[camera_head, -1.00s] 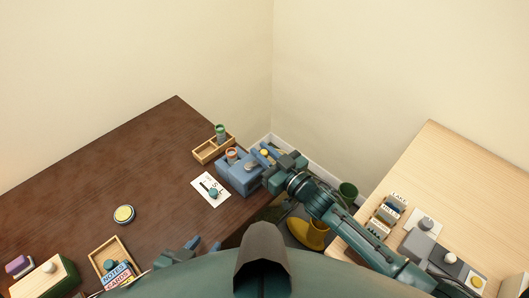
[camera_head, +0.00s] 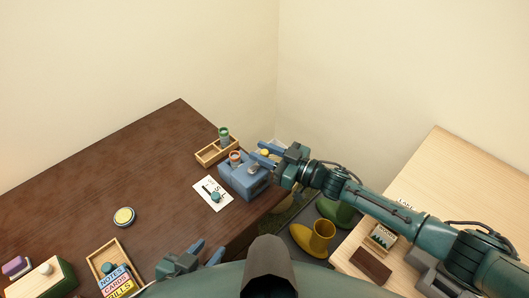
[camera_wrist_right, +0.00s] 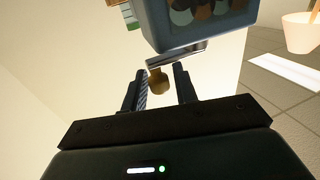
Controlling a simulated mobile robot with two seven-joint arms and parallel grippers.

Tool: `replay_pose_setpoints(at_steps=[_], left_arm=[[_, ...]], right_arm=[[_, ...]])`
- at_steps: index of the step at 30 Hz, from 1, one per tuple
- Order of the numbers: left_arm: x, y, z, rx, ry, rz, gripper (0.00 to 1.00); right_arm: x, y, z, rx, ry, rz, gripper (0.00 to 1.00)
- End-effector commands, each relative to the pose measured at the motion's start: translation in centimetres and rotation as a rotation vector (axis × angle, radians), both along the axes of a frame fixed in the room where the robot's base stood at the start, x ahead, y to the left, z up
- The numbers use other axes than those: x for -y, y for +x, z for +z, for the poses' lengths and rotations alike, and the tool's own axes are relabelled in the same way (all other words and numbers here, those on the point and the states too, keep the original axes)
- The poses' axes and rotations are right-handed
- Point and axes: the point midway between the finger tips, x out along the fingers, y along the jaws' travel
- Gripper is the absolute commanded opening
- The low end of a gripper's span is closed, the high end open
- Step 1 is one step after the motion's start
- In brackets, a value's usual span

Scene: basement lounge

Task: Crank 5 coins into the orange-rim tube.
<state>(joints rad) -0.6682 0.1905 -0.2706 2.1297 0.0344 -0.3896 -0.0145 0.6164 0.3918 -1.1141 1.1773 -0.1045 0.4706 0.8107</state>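The blue coin machine (camera_head: 241,183) stands near the right edge of the dark table. The orange-rim tube (camera_head: 235,157) is upright at its top left; its fill is too small to tell. The machine's window with several coins shows in the right wrist view (camera_wrist_right: 205,12). A metal crank arm (camera_wrist_right: 178,53) ends in a yellow knob (camera_wrist_right: 158,83). My right gripper (camera_head: 265,154) is open at the crank, with the knob between its fingers and a visible gap on the right side. My left gripper (camera_head: 207,251) is open and empty, low over the table's front edge.
A wooden tray (camera_head: 208,158) with a green-rim tube (camera_head: 224,135) stands behind the machine. A round yellow-topped tin (camera_head: 124,217) and a labelled tray are further left. A pale table (camera_head: 440,200) is at right.

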Motion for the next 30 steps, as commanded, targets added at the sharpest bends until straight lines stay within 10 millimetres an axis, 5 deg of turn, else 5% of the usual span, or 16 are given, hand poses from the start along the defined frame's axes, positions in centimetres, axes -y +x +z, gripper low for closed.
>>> replay_pose_setpoints(at_steps=[14,30], left_arm=[[-0.1,-0.2,-0.5,-0.013,-0.001,0.009,0.36],[0.0,-0.1,-0.6,-0.009,-0.009,0.012,0.36]], right_arm=[[1.0,-0.4,-0.1,0.000,-0.002,-0.004,0.39],[10.2,-5.6,-0.2,-0.001,-0.003,-0.003,0.39]])
